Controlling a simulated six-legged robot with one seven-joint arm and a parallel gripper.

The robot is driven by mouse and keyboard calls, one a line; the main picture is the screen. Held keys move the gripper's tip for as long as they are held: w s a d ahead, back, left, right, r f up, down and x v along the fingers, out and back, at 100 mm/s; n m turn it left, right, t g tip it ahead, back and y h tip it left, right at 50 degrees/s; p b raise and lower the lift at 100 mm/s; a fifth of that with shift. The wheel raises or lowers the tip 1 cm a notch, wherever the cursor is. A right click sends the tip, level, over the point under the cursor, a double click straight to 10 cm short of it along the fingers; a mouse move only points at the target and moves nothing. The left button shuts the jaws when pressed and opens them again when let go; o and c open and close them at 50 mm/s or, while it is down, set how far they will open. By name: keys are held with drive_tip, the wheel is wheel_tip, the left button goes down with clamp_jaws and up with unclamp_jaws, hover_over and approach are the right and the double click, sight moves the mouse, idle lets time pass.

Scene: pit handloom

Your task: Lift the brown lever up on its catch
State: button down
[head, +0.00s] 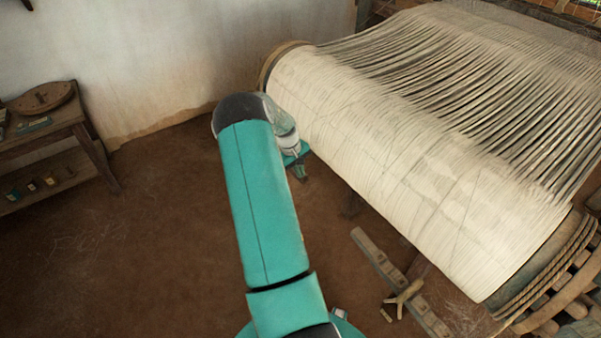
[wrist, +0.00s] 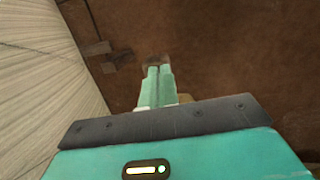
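I cannot pick out the brown lever or its catch for sure in either view. My gripper (head: 299,173) hangs beside the far left end of the cream warp roll (head: 400,170), partly hidden by my arm. In the wrist view my gripper (wrist: 157,70) points down over the brown floor, its two teal fingers side by side and looking shut. A small dark brown patch (wrist: 155,60) shows just beyond the fingertips; I cannot tell what it is or whether they touch it. A dark brown piece (wrist: 115,58) lies left of the fingers, apart from them.
A notched wooden wheel with rope (head: 560,285) is at the near right end of the roll. A wooden bar (head: 372,250) and a forked wooden piece (head: 404,297) are low beside the roll. A wooden side table (head: 65,125) stands at left. The floor between is clear.

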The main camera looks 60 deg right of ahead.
drive_tip(key=v, duration=1.3)
